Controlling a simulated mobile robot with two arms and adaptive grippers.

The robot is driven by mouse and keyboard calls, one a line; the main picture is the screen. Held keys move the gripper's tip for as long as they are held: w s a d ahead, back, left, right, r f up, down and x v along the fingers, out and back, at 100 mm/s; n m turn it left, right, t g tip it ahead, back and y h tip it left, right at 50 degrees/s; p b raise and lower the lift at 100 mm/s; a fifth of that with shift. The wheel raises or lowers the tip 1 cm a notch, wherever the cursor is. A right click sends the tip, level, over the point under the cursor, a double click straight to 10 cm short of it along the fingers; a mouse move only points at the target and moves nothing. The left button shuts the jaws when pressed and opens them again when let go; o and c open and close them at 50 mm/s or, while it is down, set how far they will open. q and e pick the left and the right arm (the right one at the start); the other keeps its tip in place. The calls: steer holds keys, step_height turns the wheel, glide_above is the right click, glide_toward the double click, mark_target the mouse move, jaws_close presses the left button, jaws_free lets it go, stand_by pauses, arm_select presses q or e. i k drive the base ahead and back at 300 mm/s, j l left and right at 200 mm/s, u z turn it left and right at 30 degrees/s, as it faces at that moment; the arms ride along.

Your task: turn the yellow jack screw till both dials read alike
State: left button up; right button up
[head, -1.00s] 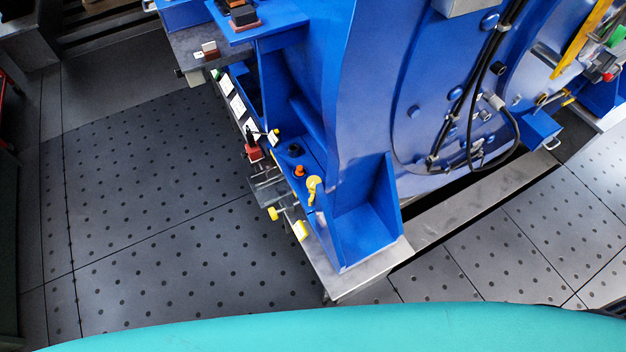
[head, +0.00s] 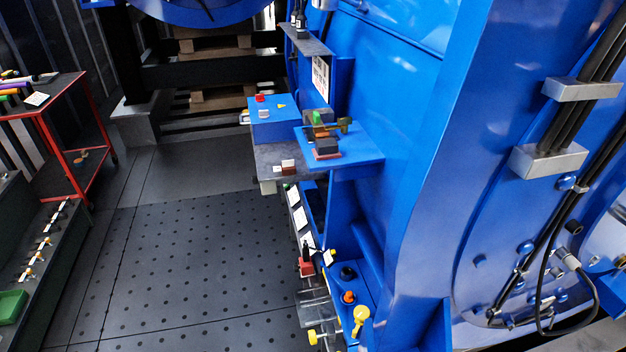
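A yellow knob on a short shaft (head: 312,337) shows at the bottom edge of the head view, low on the side of the blue motor frame. A yellow lever-like part (head: 360,318) stands to its right on a blue ledge. I cannot tell for sure which of them is the jack screw. No dial face can be made out. Neither of my grippers is in view.
The blue motor housing (head: 400,130) fills the right side. A blue shelf with small parts (head: 365,157) juts from it. A red-framed cart (head: 95,150) and a green bin (head: 12,306) stand at left. The dotted floor (head: 190,260) between is clear.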

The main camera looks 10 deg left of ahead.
mark_target(361, 312)
steer(key=i+j, duration=0.1)
steer(key=j, duration=0.3)
steer(key=i+j, duration=0.15)
steer(key=j, duration=0.2)
steer(key=i+j, duration=0.1)
steer(key=j, duration=0.3)
steer(key=i+j+z, duration=0.1)
steer(key=j, duration=0.25)
steer(key=i+j+z, duration=0.15)
steer(key=i+j, duration=1.45)
steer(key=i, duration=0.15)
steer(key=j+z, duration=0.5)
steer(key=j, duration=1)
steer(key=z, duration=2.35)
